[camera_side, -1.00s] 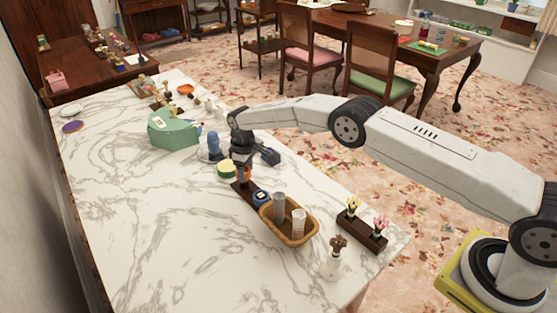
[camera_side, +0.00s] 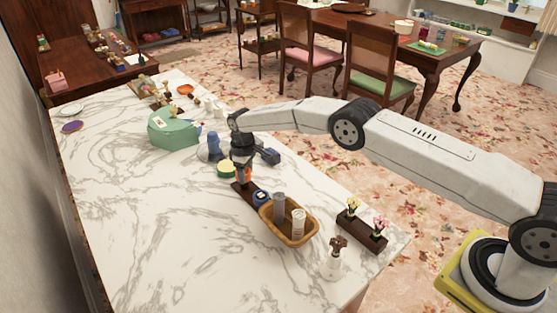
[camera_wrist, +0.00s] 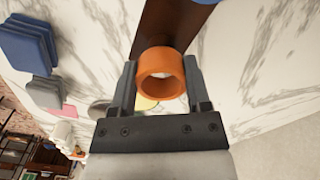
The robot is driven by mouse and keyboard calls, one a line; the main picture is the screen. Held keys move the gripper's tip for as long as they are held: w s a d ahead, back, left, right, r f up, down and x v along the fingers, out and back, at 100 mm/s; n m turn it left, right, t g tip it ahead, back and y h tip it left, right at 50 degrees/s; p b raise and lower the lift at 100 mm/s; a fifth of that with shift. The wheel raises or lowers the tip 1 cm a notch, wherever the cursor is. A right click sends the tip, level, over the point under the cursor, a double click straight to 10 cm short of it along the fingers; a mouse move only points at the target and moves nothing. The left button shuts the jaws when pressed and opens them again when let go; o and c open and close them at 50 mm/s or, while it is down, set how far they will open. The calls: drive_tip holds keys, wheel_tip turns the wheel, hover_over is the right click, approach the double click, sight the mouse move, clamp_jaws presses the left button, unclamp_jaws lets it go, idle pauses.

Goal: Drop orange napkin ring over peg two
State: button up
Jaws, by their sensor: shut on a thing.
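The orange napkin ring (camera_wrist: 161,73) is between the two fingers of my gripper (camera_wrist: 160,88) in the wrist view. The gripper is shut on it, and the ring's opening faces the camera. In the side view, the ring (camera_side: 246,172) shows as a small orange patch under my gripper (camera_side: 244,174). It is over the far end of the dark wooden peg base (camera_side: 243,188), which also shows in the wrist view (camera_wrist: 172,25). A blue ring (camera_side: 261,198) is at the base's near end. I cannot make out peg two or whether the ring is around it.
A wicker basket (camera_side: 268,223) with upright cylinders stands close in front of the base. A green-and-yellow round item (camera_side: 226,170) and a blue bottle (camera_side: 213,146) are close to the left of my gripper.

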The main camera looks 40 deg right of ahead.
drive_tip(key=shift+f, duration=1.7)
drive_tip(key=o, duration=1.3)
drive_tip(key=shift+r, duration=0.15)
drive_tip(key=shift+r, duration=3.8)
